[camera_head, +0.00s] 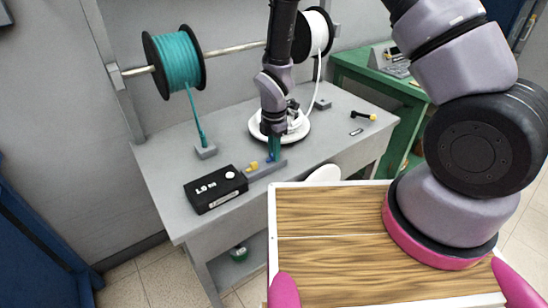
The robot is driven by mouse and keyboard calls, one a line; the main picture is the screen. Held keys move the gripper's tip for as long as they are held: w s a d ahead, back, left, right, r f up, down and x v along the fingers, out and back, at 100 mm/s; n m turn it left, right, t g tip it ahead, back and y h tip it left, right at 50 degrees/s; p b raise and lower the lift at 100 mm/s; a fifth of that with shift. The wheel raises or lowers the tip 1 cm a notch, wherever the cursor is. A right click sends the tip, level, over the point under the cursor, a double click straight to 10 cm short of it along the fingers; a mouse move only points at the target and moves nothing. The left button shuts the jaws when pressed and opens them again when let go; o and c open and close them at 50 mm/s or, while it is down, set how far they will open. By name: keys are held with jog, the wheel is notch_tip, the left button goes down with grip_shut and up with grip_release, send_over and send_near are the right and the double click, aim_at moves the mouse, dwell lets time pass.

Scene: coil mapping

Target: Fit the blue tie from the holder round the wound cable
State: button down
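The holder (268,169), a small grey strip, lies on the grey bench. A yellow tie (253,166) stands at its left end and a blue-teal tie (274,149) stands upright near its right end. My gripper (275,131) points down just above the blue tie; its fingers are dark and small, and I cannot tell whether they touch the tie or are open. The wound cable (297,128) is a white ring on a white round plate (256,127) behind my gripper, which hides part of it.
A black box (215,189) with a white button sits left of the holder. A teal spool (174,65) and a white spool (313,34) hang on a rod; their strands run down to grey blocks. A black-and-yellow tool (363,116) lies right. My wooden-topped base fills the foreground.

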jog(key=shift+r, duration=0.95)
dwell(0.5)
jog(key=shift+r, duration=1.7)
